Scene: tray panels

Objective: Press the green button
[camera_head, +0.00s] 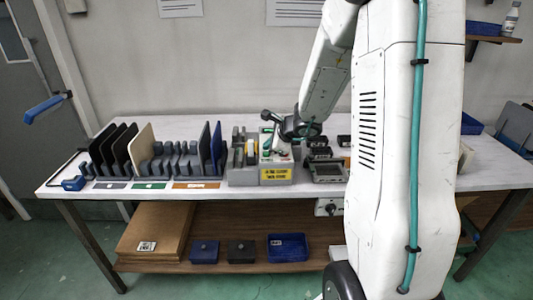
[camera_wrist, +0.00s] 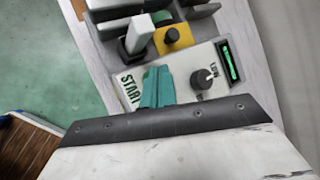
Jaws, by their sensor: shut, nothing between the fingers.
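My gripper (camera_wrist: 158,76) shows in the wrist view as teal fingers, shut and empty, over the grey control panel (camera_wrist: 188,62). The fingertips are right beside the START label (camera_wrist: 130,92). The green button cannot be made out clearly; the fingers cover the panel by that label. Whether they touch the panel, I cannot tell. In the head view the control box (camera_head: 277,181) stands on the table with a yellow label on its front, and my arm's end is just above it.
A black knob (camera_wrist: 204,78) and a green-lit display (camera_wrist: 229,62) are right of the fingers. A pale-handled lever (camera_wrist: 138,35) and a yellow block (camera_wrist: 173,38) lie beyond. On the white table (camera_head: 107,193), racks with upright panels (camera_head: 144,147) stand left of the box.

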